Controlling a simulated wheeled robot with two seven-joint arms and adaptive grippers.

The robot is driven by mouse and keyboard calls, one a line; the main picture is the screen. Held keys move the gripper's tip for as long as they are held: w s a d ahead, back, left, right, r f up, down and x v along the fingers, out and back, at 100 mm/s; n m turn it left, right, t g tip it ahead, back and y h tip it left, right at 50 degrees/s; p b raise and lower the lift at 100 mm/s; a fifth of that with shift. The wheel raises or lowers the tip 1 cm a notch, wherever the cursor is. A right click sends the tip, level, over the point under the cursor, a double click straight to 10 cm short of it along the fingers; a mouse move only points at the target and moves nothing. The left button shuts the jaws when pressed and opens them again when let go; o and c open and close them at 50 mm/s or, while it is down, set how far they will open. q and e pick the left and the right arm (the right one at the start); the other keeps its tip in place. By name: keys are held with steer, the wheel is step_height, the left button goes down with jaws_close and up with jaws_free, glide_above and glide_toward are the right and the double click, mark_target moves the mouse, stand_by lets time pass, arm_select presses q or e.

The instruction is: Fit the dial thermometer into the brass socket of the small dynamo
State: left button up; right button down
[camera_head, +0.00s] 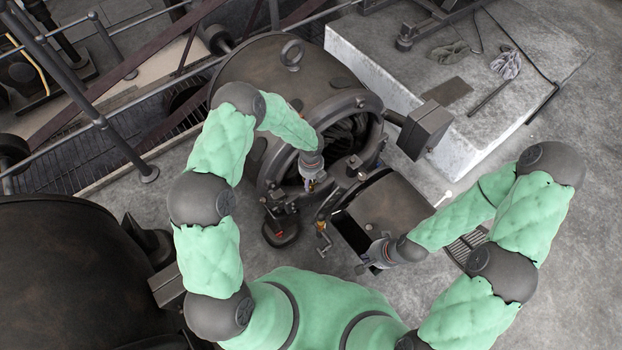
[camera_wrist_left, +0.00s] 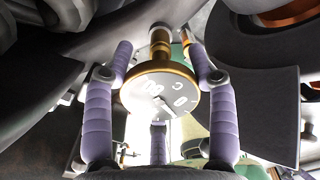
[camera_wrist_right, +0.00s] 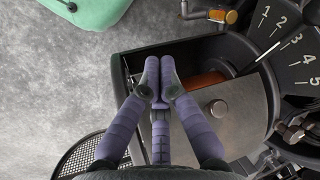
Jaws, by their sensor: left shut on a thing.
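The dial thermometer (camera_wrist_left: 160,88) has a round pale face with a brass rim and a brass stem running up in the left wrist view. My left gripper (camera_wrist_left: 160,85) is shut on it, with purple fingers on both sides of the dial. In the head view my left gripper (camera_head: 311,184) is beside the large dynamo's open end, left of the small dynamo (camera_head: 390,203). I cannot tell whether the stem is in the brass socket. My right gripper (camera_wrist_right: 159,78) has its fingertips together and appears empty, over the small dynamo's open box-like side.
The large dynamo (camera_head: 255,70) stands behind. A brass fitting (camera_wrist_right: 222,15) projects near the small dynamo's open side, and a numbered dial (camera_wrist_right: 290,62) is at right. A pale block (camera_head: 470,130) with gloves (camera_head: 505,64) is at back right. The floor at right is clear.

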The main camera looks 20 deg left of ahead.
arm_select(q)
steer(key=shift+f, duration=0.15)
steer(key=o, duration=1.3)
step_height(320, 180, up, 12)
steer(key=shift+r, duration=0.1)
